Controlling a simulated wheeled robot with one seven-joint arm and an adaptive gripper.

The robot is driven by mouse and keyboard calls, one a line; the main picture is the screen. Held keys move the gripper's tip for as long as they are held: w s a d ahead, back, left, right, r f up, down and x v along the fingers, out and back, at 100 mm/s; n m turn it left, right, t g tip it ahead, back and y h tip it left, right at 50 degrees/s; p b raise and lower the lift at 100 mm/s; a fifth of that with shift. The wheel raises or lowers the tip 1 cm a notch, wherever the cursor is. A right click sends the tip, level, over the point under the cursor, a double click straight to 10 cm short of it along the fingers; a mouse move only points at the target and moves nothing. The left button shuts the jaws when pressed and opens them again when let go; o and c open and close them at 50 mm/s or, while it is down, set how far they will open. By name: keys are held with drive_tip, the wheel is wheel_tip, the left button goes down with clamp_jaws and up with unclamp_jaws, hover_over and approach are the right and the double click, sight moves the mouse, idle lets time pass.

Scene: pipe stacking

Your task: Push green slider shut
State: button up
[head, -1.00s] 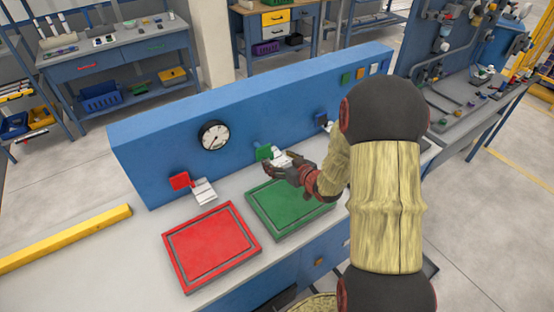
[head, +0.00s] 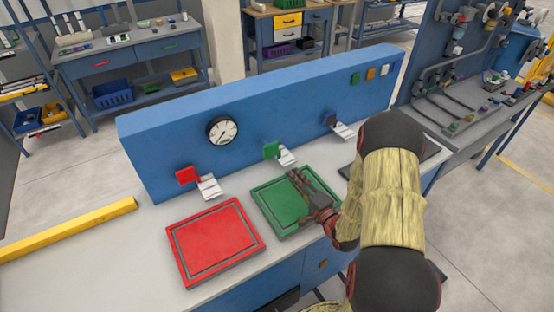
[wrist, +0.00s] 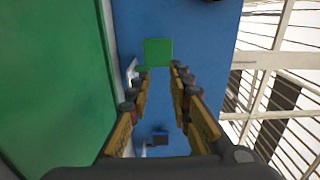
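The green slider (head: 271,150) is a small green block on the blue wall panel, with a white, ridged flap (head: 287,156) sloping out below it. In the wrist view the green block (wrist: 158,52) shows just beyond my fingertips, with a bit of the white flap at its left. My gripper (head: 296,177) is over the green tray (head: 272,209), in front of the flap and apart from the block. In the wrist view its two fingers (wrist: 159,72) stand apart with nothing between them. Whether the slider is fully shut I cannot tell.
A red block (head: 186,175) with a white flap (head: 209,187) and a red tray (head: 216,242) are at the left. A gauge (head: 222,130) is on the wall. A yellow bar (head: 70,230) lies on the left bench.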

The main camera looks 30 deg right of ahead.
sight(271, 150)
drive_tip(key=shift+w, duration=0.45)
drive_tip(key=shift+c, duration=1.1)
drive_tip(key=w+b, duration=0.1)
drive_tip(key=w, duration=0.4)
drive_tip(key=w+b, duration=0.2)
drive_tip(key=w, duration=0.4)
drive_tip(key=shift+w+a+f, duration=0.1)
drive_tip(key=shift+w+a, duration=0.1)
drive_tip(key=shift+w, duration=0.1)
clamp_jaws()
drive_tip(key=shift+w, duration=0.7)
drive_tip(key=w+b, duration=0.1)
drive_tip(key=w, duration=0.3)
drive_tip(key=shift+w+a, duration=0.1)
drive_tip(key=shift+w, duration=0.25)
drive_tip(key=shift+r, duration=0.2)
